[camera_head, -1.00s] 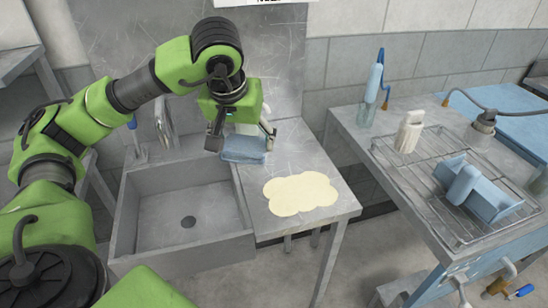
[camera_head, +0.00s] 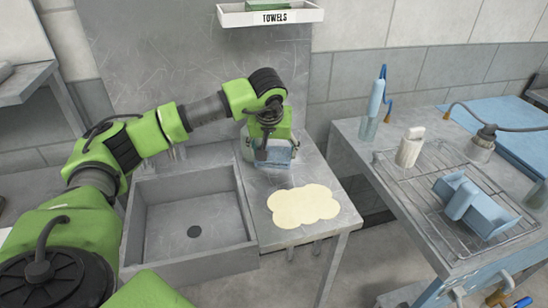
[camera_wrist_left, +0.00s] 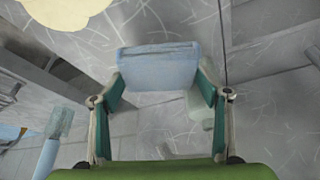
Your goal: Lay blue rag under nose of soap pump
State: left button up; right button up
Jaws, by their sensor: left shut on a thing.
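The folded blue rag (camera_head: 278,156) is between the fingers of my left gripper (camera_head: 270,148), at the back of the steel counter, right of the sink. In the left wrist view the rag (camera_wrist_left: 158,66) spans both fingertips of the left gripper (camera_wrist_left: 160,88), which is shut on it. I cannot tell whether the rag touches the counter. A pale translucent bottle (camera_head: 246,148), perhaps the soap pump, shows just left of the gripper; its nose is hidden. A pale bottle shape also shows beside the right finger in the left wrist view (camera_wrist_left: 196,122). My right gripper is out of view.
A cream cloud-shaped patch (camera_head: 303,206) lies on the counter in front. The sink (camera_head: 190,215) is left. A towels shelf (camera_head: 270,17) hangs above. The right table has a wire rack (camera_head: 440,215), blue holder (camera_head: 475,205), white bottle (camera_head: 409,150) and blue-topped bottle (camera_head: 376,105).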

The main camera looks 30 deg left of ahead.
aim_at(274, 156)
pick_arm(q)
notch_tip(274, 156, down, 4)
jog(key=shift+w+r+p, duration=0.15)
jog(key=shift+r+p, duration=0.05)
jog(key=shift+p, duration=0.35)
jog(key=o, duration=0.5)
jog(key=shift+f, duration=0.15)
jog(key=o, duration=0.5)
